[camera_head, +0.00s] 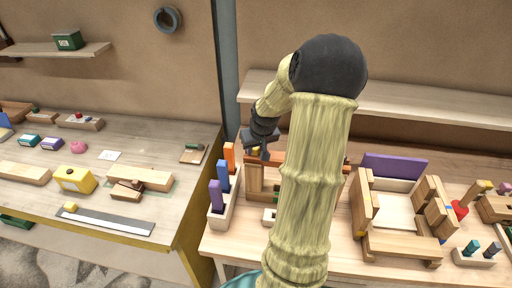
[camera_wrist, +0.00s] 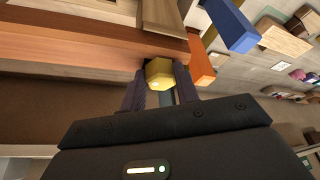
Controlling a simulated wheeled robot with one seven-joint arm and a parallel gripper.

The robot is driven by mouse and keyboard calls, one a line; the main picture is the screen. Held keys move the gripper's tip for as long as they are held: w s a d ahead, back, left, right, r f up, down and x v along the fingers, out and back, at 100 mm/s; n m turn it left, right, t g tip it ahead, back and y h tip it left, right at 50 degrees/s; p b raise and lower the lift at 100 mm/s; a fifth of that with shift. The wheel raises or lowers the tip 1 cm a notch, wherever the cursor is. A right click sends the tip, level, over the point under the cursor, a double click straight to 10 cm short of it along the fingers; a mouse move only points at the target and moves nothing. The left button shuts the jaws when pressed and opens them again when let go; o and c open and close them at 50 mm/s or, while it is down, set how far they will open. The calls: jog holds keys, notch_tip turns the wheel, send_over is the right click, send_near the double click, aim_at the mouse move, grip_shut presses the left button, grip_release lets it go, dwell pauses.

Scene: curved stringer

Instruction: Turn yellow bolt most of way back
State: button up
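The yellow bolt (camera_wrist: 158,74) shows its faceted head in the wrist view, at the edge of a reddish-brown wooden beam (camera_wrist: 80,50). My gripper (camera_wrist: 160,80) has one dark finger on each side of the head, and both appear to touch it. The bolt's shaft is hidden. In the head view my gripper (camera_head: 258,142) is at the left end of the beam (camera_head: 300,161), above a wooden upright (camera_head: 254,179). My arm covers the middle of the beam there.
A rack (camera_head: 225,212) with orange, blue and purple pieces stands close left of the beam. A wooden frame assembly (camera_head: 401,245) with a purple panel is to the right. A second table (camera_head: 120,215) holding several small things is at the left.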

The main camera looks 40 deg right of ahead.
jog(key=shift+c, duration=1.1)
jog(key=n+p, duration=0.1)
jog(key=p, duration=0.1)
jog(key=shift+r+p, duration=0.3)
jog(key=shift+r, duration=0.05)
jog(key=n+y+p, duration=0.1)
jog(key=n+p, duration=0.1)
jog(key=p, duration=0.2)
jog(key=n+y+p, duration=0.1)
jog(key=n+p, duration=0.1)
jog(key=p, duration=0.1)
jog(key=n+p, duration=0.2)
jog(key=p, duration=0.2)
jog(key=shift+w+d+r+y+p, duration=0.1)
jog(key=shift+d+r+y+p, duration=0.1)
jog(key=shift+d+y+p, duration=0.15)
jog(key=shift+d+n+p, duration=0.1)
jog(key=shift+n+p, duration=0.2)
jog(key=shift+p, duration=0.05)
jog(key=shift+f+n+y, duration=0.25)
jog(key=shift+f+n, duration=0.05)
